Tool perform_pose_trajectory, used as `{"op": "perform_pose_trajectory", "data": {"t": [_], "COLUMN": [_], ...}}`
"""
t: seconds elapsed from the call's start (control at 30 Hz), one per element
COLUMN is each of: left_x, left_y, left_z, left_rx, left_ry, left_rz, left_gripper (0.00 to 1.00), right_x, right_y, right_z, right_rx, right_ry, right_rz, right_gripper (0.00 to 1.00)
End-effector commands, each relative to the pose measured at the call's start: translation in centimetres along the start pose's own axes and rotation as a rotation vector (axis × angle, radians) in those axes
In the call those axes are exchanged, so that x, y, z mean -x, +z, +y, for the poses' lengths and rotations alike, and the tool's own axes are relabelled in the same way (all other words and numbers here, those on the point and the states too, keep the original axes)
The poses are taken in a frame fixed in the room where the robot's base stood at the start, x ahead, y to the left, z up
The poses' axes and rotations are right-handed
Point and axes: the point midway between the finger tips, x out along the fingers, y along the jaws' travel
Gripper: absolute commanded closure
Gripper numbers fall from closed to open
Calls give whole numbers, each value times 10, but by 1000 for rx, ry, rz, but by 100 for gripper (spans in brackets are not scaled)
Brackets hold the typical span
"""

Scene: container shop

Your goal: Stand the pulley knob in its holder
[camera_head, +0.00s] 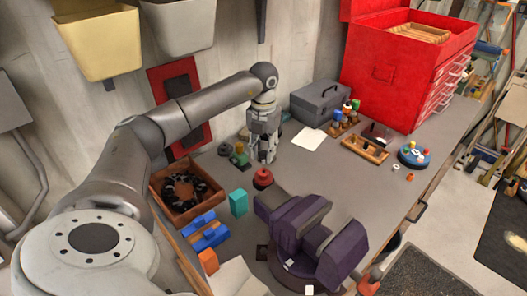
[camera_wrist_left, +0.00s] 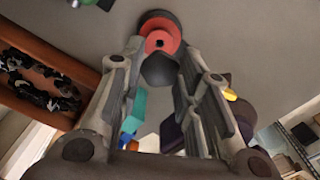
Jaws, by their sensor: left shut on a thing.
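My left gripper (camera_head: 265,157) points down over the bench. In the left wrist view its fingers (camera_wrist_left: 158,64) are closed on a dark faceted piece, which looks like the pulley knob (camera_wrist_left: 160,70). The knob is mostly hidden by the gripper in the head view. A red round piece with a dark square hole on a dark round base, apparently the holder (camera_head: 262,178), stands on the bench just below and in front of the gripper. It shows beyond the fingertips in the left wrist view (camera_wrist_left: 167,32). I cannot tell whether knob and holder touch. My right gripper is not in view.
A wooden tray (camera_head: 157,184) with a dark chain lies left of the holder. A teal block (camera_head: 238,203), blue blocks (camera_head: 206,231) and a purple vise (camera_head: 325,242) stand in front. A green piece (camera_head: 239,155) is close left of the gripper.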

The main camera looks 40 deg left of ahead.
Motion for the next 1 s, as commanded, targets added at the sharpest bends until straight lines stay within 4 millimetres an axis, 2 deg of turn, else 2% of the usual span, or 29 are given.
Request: {"op": "perform_pose_trajectory", "data": {"t": [0.17, 0.4, 0.53, 0.73, 1.0], "left_x": [1, -4, -7, -14, -35], "left_y": [-6, -22, -29, -32, -32], "left_z": [-16, -51, -60, -64, -64], "left_rx": [-17, -21, -10, 0, 0], "left_ry": [4, 4, 1, 0, -1], "left_rz": [5, 5, 2, 0, 1], "left_gripper": [100, 100, 100, 100, 100], "right_x": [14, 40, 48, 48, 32], "right_y": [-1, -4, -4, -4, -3], "right_z": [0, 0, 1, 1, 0], "right_rx": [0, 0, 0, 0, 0], "right_ry": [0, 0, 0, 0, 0], "right_rz": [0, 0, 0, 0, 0], "right_gripper": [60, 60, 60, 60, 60]}}
